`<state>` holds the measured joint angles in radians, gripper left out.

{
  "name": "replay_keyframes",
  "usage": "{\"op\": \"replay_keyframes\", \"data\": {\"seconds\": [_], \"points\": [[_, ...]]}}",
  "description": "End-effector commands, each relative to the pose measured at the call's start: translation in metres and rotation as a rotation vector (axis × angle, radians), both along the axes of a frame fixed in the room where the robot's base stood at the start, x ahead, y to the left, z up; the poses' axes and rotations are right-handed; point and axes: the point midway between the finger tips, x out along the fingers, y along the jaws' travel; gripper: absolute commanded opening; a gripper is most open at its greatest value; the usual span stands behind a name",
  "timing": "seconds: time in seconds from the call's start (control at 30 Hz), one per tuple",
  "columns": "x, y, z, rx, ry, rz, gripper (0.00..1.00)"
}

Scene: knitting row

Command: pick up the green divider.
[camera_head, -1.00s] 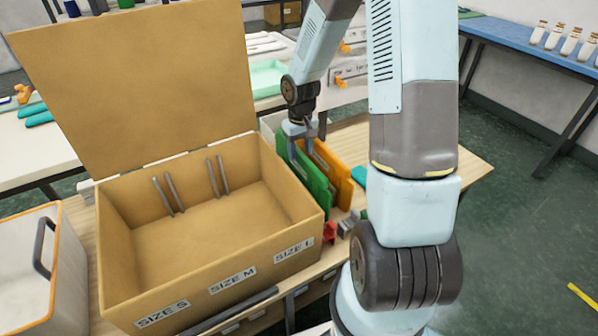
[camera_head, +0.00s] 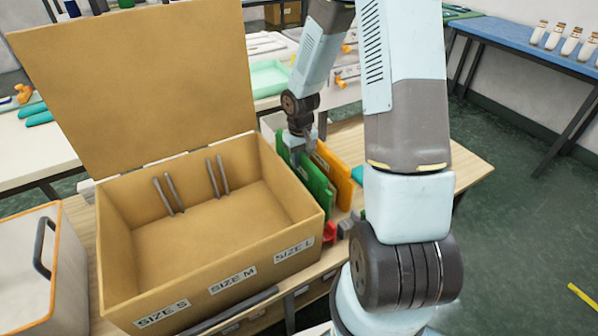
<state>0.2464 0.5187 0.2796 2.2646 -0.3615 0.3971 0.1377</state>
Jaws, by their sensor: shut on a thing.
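The green divider (camera_head: 316,184) stands on edge just right of the open box, beside an orange divider (camera_head: 338,179). My gripper (camera_head: 303,163) points down at the upper edge of the green divider and is shut on it. The fingertips are small in this view and partly merge with the panel. The lower part of the green divider is partly hidden by the box's wall.
The large open box (camera_head: 196,232) has slot rods inside and labels SIZE S, SIZE M and SIZE L on its front. Its lid (camera_head: 135,80) stands up behind. A white bin (camera_head: 72,275) is at the left. Small red and grey parts (camera_head: 329,232) lie right of the box.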

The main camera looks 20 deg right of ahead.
Motion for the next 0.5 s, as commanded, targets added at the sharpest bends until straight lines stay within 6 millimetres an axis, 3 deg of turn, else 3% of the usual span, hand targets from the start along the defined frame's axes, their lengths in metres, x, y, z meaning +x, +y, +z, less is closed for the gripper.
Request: {"op": "replay_keyframes", "data": {"seconds": [0.17,0.5], "points": [[0.0,-0.0001,0.0001,0.0,0.0,0.0,0.0],[0.0001,-0.0002,0.0002,0.0,0.0,0.0,0.0]]}}
